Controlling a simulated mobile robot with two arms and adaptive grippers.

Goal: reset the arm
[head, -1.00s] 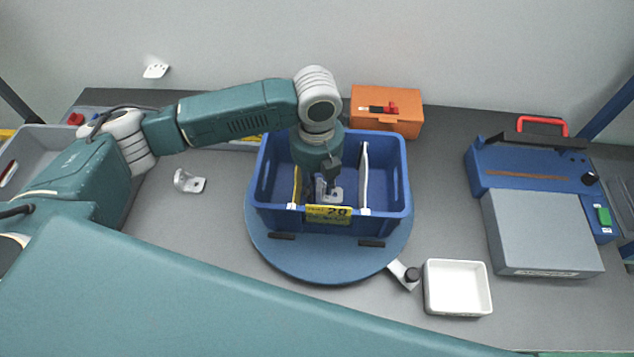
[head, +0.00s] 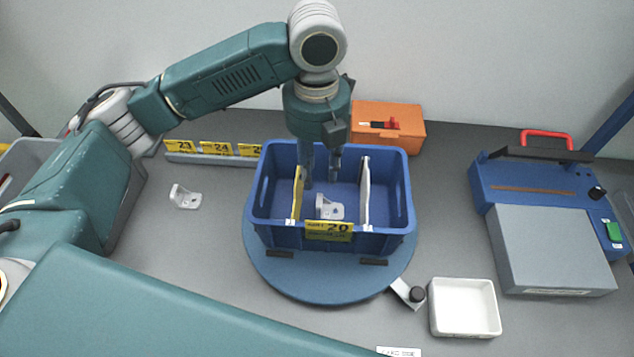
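My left gripper (head: 321,176) points down above the blue crate (head: 330,242), near its back part. Its two fingers are apart with nothing between them. An aluminium casting (head: 329,208) lies inside the crate, in the compartment between a yellow divider (head: 297,194) and a white divider (head: 365,190). The fingers are above and behind this casting and apart from it. The crate bears a yellow label with "20" on its front and stands on a round blue turntable (head: 300,284). My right gripper is not in view.
Another casting (head: 184,197) lies on the table left of the turntable. A white tray (head: 464,307) sits front right. A blue and grey machine (head: 554,247) stands at right, an orange box (head: 388,126) behind the crate. A numbered rail (head: 213,159) lies back left.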

